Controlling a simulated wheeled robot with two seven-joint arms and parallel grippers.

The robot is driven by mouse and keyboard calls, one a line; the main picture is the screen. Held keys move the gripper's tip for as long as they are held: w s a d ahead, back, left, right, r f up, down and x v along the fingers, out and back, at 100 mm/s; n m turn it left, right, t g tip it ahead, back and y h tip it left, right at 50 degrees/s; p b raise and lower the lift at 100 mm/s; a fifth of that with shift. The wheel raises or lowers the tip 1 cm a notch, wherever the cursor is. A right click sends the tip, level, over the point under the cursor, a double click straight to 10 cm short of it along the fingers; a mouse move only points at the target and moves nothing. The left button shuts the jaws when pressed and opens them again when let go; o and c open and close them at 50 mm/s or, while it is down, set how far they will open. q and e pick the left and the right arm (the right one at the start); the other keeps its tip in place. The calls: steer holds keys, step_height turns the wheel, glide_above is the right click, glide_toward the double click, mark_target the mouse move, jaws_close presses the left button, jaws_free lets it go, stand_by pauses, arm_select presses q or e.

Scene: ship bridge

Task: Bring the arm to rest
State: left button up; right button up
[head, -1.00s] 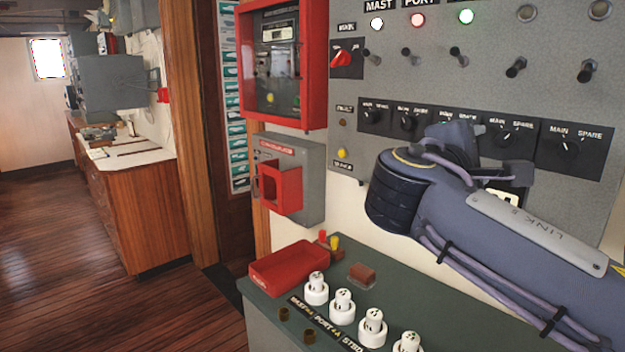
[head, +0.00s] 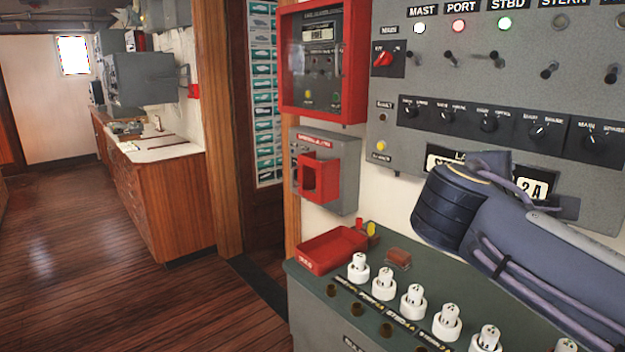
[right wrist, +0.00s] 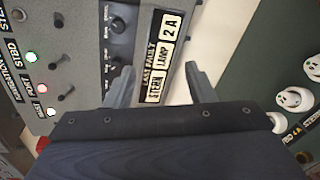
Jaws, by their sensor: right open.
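My right arm (head: 520,225) comes in from the right in the head view, in front of the grey switch panel (head: 590,75) and above the green-topped console (head: 400,285). Its gripper cannot be made out in the head view. In the right wrist view my right gripper (right wrist: 160,85) is open and empty, its two fingers apart. Beyond the fingers is a label plate (right wrist: 165,55) reading "LAST FAULT STERN LAMP 2A". My left gripper is not in view.
A red tray (head: 332,250) and several white plugs (head: 413,300) stand on the console. A red-framed box (head: 323,60) and a grey box with a red holder (head: 325,172) are on the wall. The wooden floor (head: 100,270) at left is clear.

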steer(key=s+d+f+m+g+y+p, duration=0.15)
steer(key=s+f+y, duration=0.3)
steer(key=f, duration=0.45)
steer(key=s+d+f+m+g+y, duration=0.1)
steer(key=s+f+m+g+y, duration=0.15)
steer(key=s+f, duration=0.5)
steer(key=s+a+f+m+g+y+p, duration=0.1)
steer(key=s+a+f+m+y, duration=0.7)
steer(key=s+a+f+m, duration=0.1)
step_height(320, 180, down, 4)
steer(key=shift+s+a+r+m+y+p, duration=0.1)
steer(key=shift+s+a+m+y+p, duration=0.2)
steer(key=shift+s+a, duration=0.65)
steer(key=shift+s+d, duration=0.15)
